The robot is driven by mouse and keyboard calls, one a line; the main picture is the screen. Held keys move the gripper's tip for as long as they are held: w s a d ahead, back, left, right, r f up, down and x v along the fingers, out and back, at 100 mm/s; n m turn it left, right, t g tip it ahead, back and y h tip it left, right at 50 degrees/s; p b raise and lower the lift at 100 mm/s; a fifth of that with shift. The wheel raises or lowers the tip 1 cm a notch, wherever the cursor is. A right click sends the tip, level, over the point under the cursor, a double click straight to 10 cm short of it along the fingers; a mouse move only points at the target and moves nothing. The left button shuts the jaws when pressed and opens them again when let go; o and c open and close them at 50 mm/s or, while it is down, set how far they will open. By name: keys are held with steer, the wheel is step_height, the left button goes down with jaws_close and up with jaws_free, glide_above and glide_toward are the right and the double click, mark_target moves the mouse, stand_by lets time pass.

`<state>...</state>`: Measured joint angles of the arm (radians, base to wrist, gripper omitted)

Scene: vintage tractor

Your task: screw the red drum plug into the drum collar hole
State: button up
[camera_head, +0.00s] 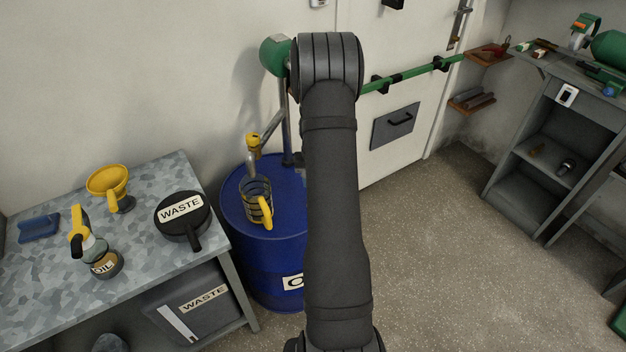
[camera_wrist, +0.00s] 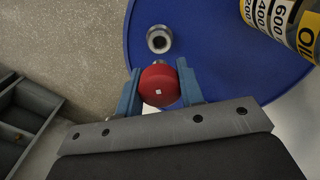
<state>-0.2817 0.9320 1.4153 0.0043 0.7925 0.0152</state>
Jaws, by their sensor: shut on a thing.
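In the wrist view my gripper (camera_wrist: 158,92) is shut on the red drum plug (camera_wrist: 161,86), one blue finger on each side of it. The plug's metal end points toward the drum. The drum collar hole (camera_wrist: 159,39) is a metal ring with a dark opening on the blue drum top (camera_wrist: 200,30). The plug looks apart from the collar, a little below it in the picture. In the head view the blue drum (camera_head: 262,265) stands behind my arm, which hides the gripper, the plug and the collar.
A measuring jug (camera_head: 257,203) with a yellow handle stands on the drum; it shows at the upper right of the wrist view (camera_wrist: 284,22). A pump (camera_head: 286,115) rises from the drum. A workbench (camera_head: 145,245) with a funnel, oil can and waste pan stands left. Floor at right is clear.

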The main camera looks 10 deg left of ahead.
steer(key=shift+f, duration=2.8)
steer(key=shift+f, duration=0.85)
steer(key=o, duration=1.2)
step_height(320, 180, up, 17)
steer(key=shift+r, duration=0.2)
